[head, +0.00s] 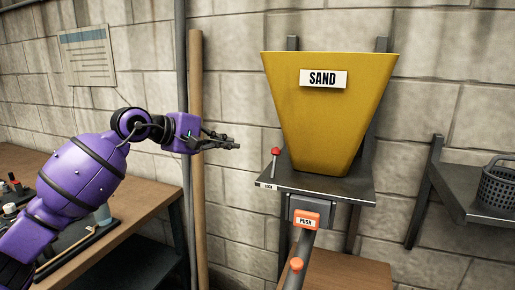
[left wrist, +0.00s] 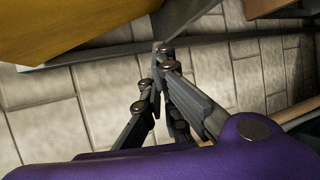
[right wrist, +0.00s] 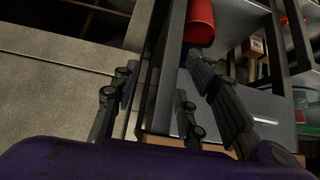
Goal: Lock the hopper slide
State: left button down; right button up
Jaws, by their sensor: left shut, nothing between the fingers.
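The yellow hopper (head: 325,120) marked SAND stands on a grey plate (head: 330,188) at the wall. A lever with a red knob (head: 275,152) rises from the plate's left side, near a small LOCK label (head: 266,185). Under the plate, an orange PUSH part (head: 306,220) sits at the spout, with an orange knob (head: 296,264) lower on the pipe. My left gripper (head: 238,146) is shut and empty, left of the red knob and apart from it. The hopper (left wrist: 85,25) also shows in the left wrist view. My right gripper (right wrist: 160,85) is open and empty, away from the hopper.
A wooden bench (head: 150,196) with small items stands at the left. A wooden pole (head: 196,80) leans upright behind my left gripper. A shelf with a dark basket (head: 497,185) is at the right. A red cylinder (right wrist: 199,22) shows in the right wrist view.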

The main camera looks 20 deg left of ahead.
aim_at(274, 163)
jog(key=shift+s, duration=0.15)
pick_arm(q)
jog(key=w+d+f+p, duration=0.2)
jog(key=w+d+p, duration=0.1)
jog(key=w+d, duration=0.2)
jog(key=shift+w+d+f+p, duration=0.2)
jog(key=shift+d+f+p, duration=0.15)
jog(key=shift+d, duration=0.85)
pick_arm(e)
jog(key=r, duration=0.3)
jog(key=shift+w+a, duration=0.3)
pick_arm(q)
jog(key=shift+s, duration=0.1)
pick_arm(e)
jog(key=shift+s+f, duration=0.1)
pick_arm(q)
jog(key=shift+s+t+b, duration=0.1)
jog(key=shift+t+b, duration=0.2)
jog(key=shift+b, duration=0.05)
pick_arm(e)
jog(key=shift+d, duration=0.1)
pick_arm(q)
jog(key=shift+s+r, duration=0.1)
pick_arm(e)
jog(key=shift+w, duration=0.2)
